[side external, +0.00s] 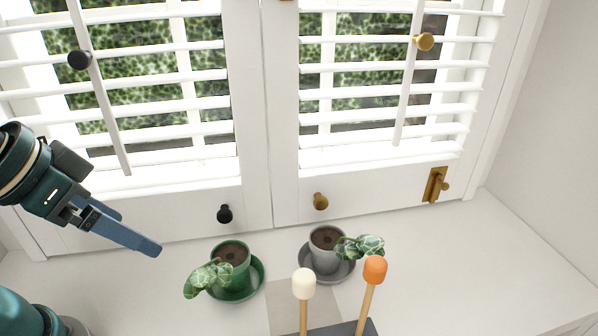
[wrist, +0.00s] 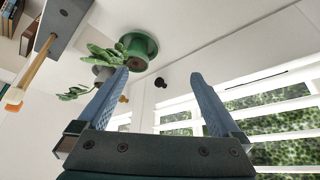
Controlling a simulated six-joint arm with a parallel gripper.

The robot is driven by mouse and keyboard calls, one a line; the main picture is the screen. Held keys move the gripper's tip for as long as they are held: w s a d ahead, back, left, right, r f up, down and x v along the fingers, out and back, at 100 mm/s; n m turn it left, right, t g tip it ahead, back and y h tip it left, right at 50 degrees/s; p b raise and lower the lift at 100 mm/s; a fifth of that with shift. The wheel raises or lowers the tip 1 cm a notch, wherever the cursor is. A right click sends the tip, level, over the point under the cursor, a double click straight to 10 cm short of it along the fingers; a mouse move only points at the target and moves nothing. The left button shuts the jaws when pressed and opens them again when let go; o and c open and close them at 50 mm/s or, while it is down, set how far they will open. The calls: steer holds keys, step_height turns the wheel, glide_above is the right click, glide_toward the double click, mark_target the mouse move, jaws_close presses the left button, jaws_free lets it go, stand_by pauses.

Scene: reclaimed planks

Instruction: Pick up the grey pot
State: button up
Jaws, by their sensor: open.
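The grey pot (side external: 322,258) stands upright on a grey saucer (side external: 341,279) on the white sill, right of centre in the side view. It holds dark soil and a leafy plant leaning right. In the wrist view the grey pot (wrist: 102,74) is small and partly hidden by the green pot's leaves and my finger. My gripper (side external: 139,232) is at the left in the side view, open and empty, well apart from the grey pot and left of the green pot. In the wrist view, both blue fingers of my gripper (wrist: 160,75) are spread apart.
A green pot (side external: 236,255) on a green saucer (side external: 250,290) stands between my gripper and the grey pot. A dark block (side external: 345,329) holds white-tipped and orange-tipped sticks (side external: 375,270) in front of the grey pot. Shutters with knobs (side external: 320,201) rise behind. The right sill is clear.

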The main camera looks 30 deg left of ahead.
steer(key=w+d+r+m, duration=0.1)
steer(key=w+d+m, duration=0.1)
steer(key=w, duration=0.3)
steer(key=m+g+h, duration=0.2)
steer(key=m+h, duration=0.1)
steer(key=m, duration=0.1)
glide_above(328, 240)
steer(key=s+a, duration=0.1)
steer(key=s, duration=0.2)
steer(key=f, duration=0.8)
steer(key=shift+a, duration=0.2)
steer(key=shift+w+d+f+m, duration=0.3)
steer(key=shift+f, duration=0.15)
steer(key=shift+x, duration=2.45)
steer(key=shift+w, duration=0.1)
jaws_close()
step_height(328, 240, up, 13)
